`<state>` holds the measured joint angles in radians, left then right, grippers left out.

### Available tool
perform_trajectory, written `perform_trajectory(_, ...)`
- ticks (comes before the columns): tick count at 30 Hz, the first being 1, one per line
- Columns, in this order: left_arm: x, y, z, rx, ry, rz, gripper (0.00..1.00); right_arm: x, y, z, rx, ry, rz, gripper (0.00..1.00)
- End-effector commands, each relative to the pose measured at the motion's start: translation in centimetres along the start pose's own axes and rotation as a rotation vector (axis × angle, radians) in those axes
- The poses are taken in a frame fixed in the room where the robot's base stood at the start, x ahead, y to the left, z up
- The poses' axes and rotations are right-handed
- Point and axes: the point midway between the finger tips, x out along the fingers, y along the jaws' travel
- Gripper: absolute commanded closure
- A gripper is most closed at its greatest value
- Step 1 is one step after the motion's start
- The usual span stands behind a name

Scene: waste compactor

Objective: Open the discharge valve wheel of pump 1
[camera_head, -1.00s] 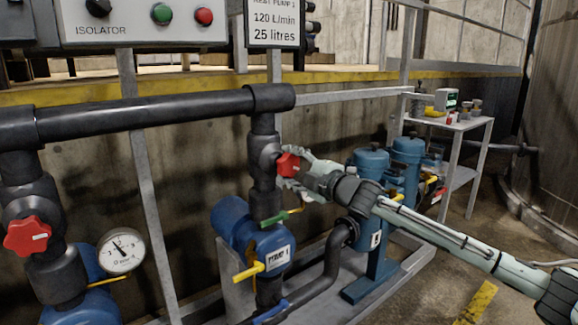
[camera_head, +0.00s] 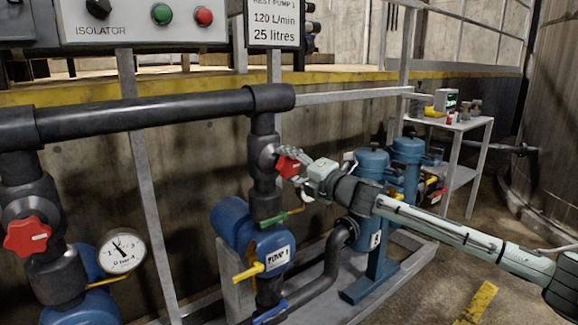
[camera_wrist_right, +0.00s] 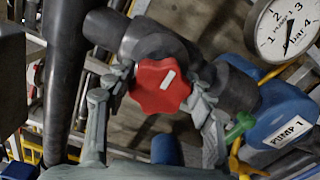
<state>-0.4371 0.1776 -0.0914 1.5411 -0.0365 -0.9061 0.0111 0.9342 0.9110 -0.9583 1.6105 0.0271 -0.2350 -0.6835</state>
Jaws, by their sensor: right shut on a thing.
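The red valve wheel of pump 1 (camera_head: 288,167) sits on the black vertical pipe above the blue pump labelled PUMP 1 (camera_head: 278,256). My right gripper (camera_head: 291,169) is shut on this wheel, its fingers on opposite sides of the rim. In the right wrist view the red wheel (camera_wrist_right: 160,86), with a white mark on its face, sits between the two grey fingers (camera_wrist_right: 155,100). The PUMP 1 label (camera_wrist_right: 289,131) shows at the right there. My left gripper is not in view.
Another red wheel (camera_head: 27,236) and a pressure gauge (camera_head: 122,251) are at the left. A green-handled lever (camera_head: 280,217) and a yellow-handled lever (camera_head: 249,271) are below the held wheel. Blue canisters (camera_head: 372,165) stand behind my right arm. A small table (camera_head: 467,126) stands farther back.

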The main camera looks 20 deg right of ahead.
Motion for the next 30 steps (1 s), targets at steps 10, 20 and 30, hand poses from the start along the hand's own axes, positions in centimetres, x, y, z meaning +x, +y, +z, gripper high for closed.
perform_trajectory(10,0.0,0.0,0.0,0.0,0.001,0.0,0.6,0.0,0.0,-0.1,-0.005,0.002,0.0,0.41)
perform_trajectory(20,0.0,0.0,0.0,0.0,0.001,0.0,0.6,0.0,0.0,-0.1,-0.002,0.001,0.0,0.24)
perform_trajectory(30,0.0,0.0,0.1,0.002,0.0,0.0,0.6,-2.7,-0.2,0.0,-0.003,0.001,-0.002,0.24)
